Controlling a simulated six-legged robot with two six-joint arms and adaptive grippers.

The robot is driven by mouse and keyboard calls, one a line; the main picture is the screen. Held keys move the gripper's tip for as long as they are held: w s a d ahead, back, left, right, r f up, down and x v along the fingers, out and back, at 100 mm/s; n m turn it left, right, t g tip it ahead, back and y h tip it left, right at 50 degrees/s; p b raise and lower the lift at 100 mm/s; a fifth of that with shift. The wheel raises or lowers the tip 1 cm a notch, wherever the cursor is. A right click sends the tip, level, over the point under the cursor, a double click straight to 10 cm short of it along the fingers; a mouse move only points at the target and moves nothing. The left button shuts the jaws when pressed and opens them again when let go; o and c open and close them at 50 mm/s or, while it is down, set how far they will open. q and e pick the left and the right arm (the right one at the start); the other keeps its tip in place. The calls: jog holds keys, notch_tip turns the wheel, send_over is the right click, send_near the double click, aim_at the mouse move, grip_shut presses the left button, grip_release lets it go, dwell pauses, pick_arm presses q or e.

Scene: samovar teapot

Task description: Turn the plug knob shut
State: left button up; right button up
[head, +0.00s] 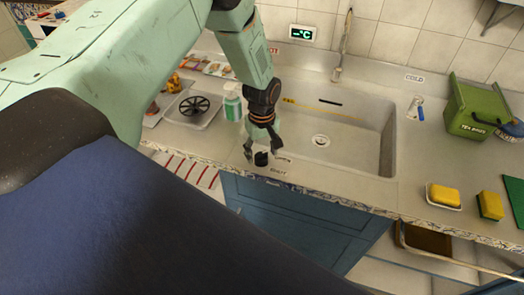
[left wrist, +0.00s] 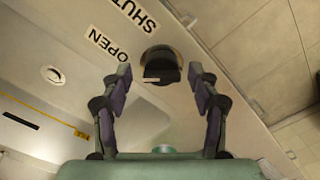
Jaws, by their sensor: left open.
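The plug knob (head: 261,159) is small and black and sits on the sink's front ledge. It also shows in the left wrist view (left wrist: 161,66), in a round recess, with a short pale mark at its lower edge. Beside it are the labels OPEN (left wrist: 108,45) and SHUT (left wrist: 135,15). My left gripper (head: 262,151) is open and points down over the knob. In the left wrist view its fingers (left wrist: 160,75) stand on either side of the knob, with gaps on both sides. My right gripper is not in view.
The sink basin (head: 350,120) with its drain (head: 321,140) lies behind and right of the knob. A green bin (head: 478,110), a yellow sponge (head: 445,195) and another sponge (head: 490,205) are at the right.

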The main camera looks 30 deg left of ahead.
pick_arm(q)
jog(key=shift+s+a, duration=0.1)
jog(key=shift+c, duration=0.5)
jog(key=c, duration=1.1)
